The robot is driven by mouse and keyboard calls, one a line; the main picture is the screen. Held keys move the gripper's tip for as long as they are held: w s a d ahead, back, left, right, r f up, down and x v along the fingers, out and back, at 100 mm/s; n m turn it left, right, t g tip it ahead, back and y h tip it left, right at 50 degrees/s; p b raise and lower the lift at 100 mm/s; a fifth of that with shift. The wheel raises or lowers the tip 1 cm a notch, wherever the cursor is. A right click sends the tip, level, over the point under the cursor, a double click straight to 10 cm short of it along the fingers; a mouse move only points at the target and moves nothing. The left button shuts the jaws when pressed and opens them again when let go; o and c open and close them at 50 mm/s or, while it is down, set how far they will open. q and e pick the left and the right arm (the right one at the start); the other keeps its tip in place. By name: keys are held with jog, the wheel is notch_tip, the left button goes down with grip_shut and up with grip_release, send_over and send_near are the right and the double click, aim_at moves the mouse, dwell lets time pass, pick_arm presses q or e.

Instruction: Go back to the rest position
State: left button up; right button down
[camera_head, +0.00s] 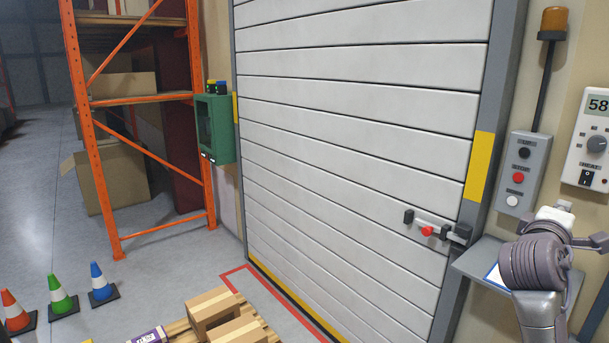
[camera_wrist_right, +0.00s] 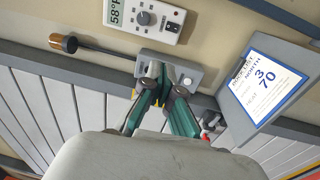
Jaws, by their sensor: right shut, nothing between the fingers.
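My right arm (camera_head: 535,265) rises at the lower right of the head view, in front of the wall beside the door. My right gripper (camera_wrist_right: 166,85) shows in the wrist view with its dark green fingers shut and empty. It is in front of the grey button box (camera_wrist_right: 170,72), partly covering it; I cannot tell whether it touches. The button box (camera_head: 524,172) shows black, red and white buttons in the head view. My left gripper is not in view.
A white slatted door (camera_head: 350,120) is down, with a red-knobbed latch (camera_head: 428,231). A heat dial panel (camera_head: 596,140) and a small shelf (camera_head: 478,266) flank my arm. A dock list (camera_wrist_right: 264,80) lies near. Cones (camera_head: 60,296), boxes (camera_head: 214,308) and an orange rack (camera_head: 88,130) stand left.

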jog(key=s+a+f+g+y, duration=0.1)
jog(key=s+a+f+y, duration=0.2)
jog(key=f, duration=0.6)
jog(key=s+a+f+m+y, duration=0.1)
jog(key=s+a+f+y, duration=0.1)
jog(key=a+f, duration=0.5)
jog(key=s+a+f+g+y, duration=0.1)
jog(key=s+f+y, duration=0.15)
jog(key=f, duration=0.85)
jog(key=s+a+f+m+g+y, duration=0.2)
jog(key=s+a+f, duration=0.3)
jog(key=s, duration=0.3)
jog(key=s+a+f+m+g+y, duration=0.1)
jog(key=s+a+f+g+y, duration=0.15)
jog(key=s+a+f, duration=0.45)
jog(key=s+a+f+m+g+y, duration=0.2)
jog(key=s+a+f+y, duration=0.1)
jog(key=s, duration=0.7)
notch_tip(320, 180, down, 29)
jog(key=s+g, duration=0.2)
jog(key=s+d+f, duration=0.3)
jog(key=s+f, duration=1)
jog(key=s, duration=0.2)
jog(key=shift+s+f+n+h, duration=0.25)
jog(key=shift+s+n+h, duration=0.05)
jog(key=c, duration=1.9)
grip_release()
jog(key=shift+g, duration=0.25)
